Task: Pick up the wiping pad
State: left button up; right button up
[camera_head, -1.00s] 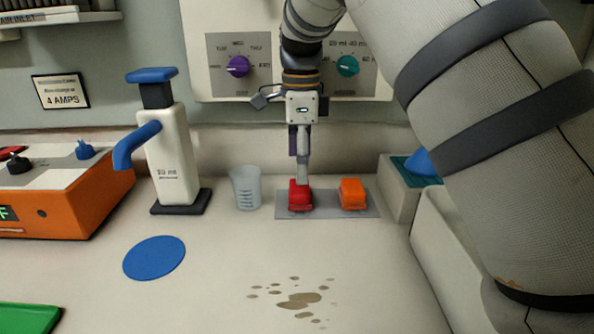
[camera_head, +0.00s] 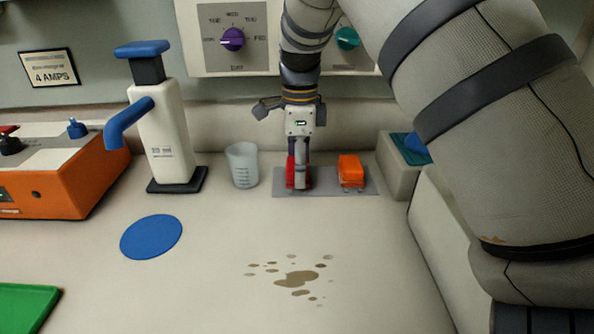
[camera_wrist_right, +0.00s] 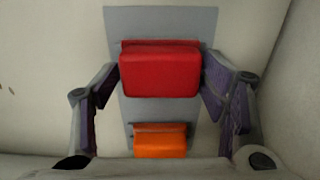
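A red block-shaped pad (camera_head: 290,172) sits on a flat grey mat (camera_head: 330,190), and an orange one (camera_head: 351,170) sits to its right. I cannot tell from looks alone which is the wiping pad. My right gripper (camera_head: 298,180) points down at the red pad and partly hides it. In the right wrist view, the open fingers (camera_wrist_right: 161,75) stand on either side of the red pad (camera_wrist_right: 160,72), close to its sides. The orange pad (camera_wrist_right: 160,141) shows nearer the palm, outside the fingers. My left gripper is not in view.
A clear measuring cup (camera_head: 243,165) stands just left of the mat, with a pump dispenser (camera_head: 164,135) beyond. A pale box (camera_head: 398,170) stands to the right. A blue disc (camera_head: 151,237) and a brown spill (camera_head: 296,279) lie on the open counter in front.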

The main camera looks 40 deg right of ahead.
jog(key=c, duration=0.7)
jog(key=shift+o, duration=0.2)
jog(key=shift+r, duration=0.2)
notch_tip(320, 180, up, 3)
jog(key=shift+w+f, duration=0.1)
jog(key=s+a+r+p, duration=0.1)
jog(key=s+a+r, duration=0.6)
jog(key=s+r, duration=0.3)
jog(key=shift+s+p, duration=0.3)
jog(key=shift+s, duration=0.85)
jog(key=o, duration=0.6)
jog(key=shift+a, duration=0.1)
jog(key=shift+r, duration=0.1)
jog(key=c, duration=0.5)
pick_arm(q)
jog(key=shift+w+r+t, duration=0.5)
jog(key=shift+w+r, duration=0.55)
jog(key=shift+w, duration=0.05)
pick_arm(e)
jog(key=shift+w, duration=0.1)
